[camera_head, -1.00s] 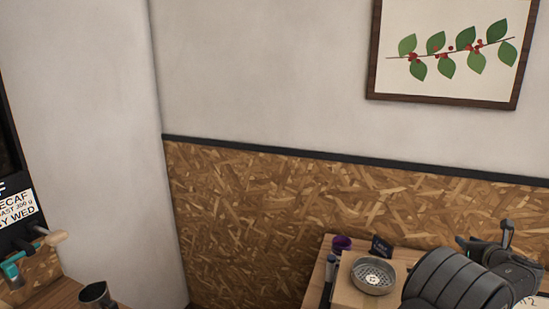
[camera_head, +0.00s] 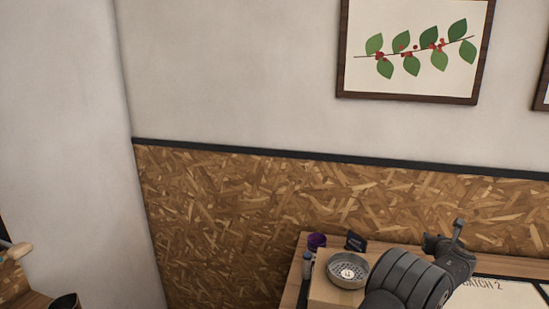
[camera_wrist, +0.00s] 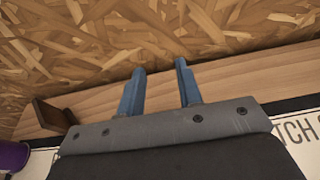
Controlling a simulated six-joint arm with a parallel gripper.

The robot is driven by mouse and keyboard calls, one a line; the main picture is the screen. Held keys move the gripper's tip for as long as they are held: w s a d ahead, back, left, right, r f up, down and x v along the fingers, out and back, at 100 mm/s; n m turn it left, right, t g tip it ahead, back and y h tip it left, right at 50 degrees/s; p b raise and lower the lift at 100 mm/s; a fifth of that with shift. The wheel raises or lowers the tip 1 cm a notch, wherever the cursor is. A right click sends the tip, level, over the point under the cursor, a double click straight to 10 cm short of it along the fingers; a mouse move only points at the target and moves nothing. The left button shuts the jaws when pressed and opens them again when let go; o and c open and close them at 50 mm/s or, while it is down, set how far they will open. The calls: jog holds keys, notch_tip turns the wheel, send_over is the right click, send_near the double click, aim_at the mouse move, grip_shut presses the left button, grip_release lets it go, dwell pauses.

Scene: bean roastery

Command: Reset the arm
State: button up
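My gripper (camera_wrist: 158,90) shows in the wrist view with two blue fingers apart and nothing between them. It is over the back part of a wooden table (camera_wrist: 225,82), facing the chipboard wall. In the head view my dark arm reaches over the table from the lower right; the fingers cannot be made out there.
A round metal dish (camera_head: 348,271) sits on a wooden block (camera_head: 325,292). A purple cup (camera_head: 317,241), a small dark sign (camera_head: 356,241) and a marker-like item (camera_head: 307,266) stand near it. A white sheet (camera_head: 505,292) marked "BATCH 2" lies right of my arm. A dark cup (camera_head: 65,301) is at lower left.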

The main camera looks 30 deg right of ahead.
jog(key=shift+w+d+f, duration=0.2)
jog(key=shift+w+f, duration=0.5)
jog(key=shift+w, duration=0.1)
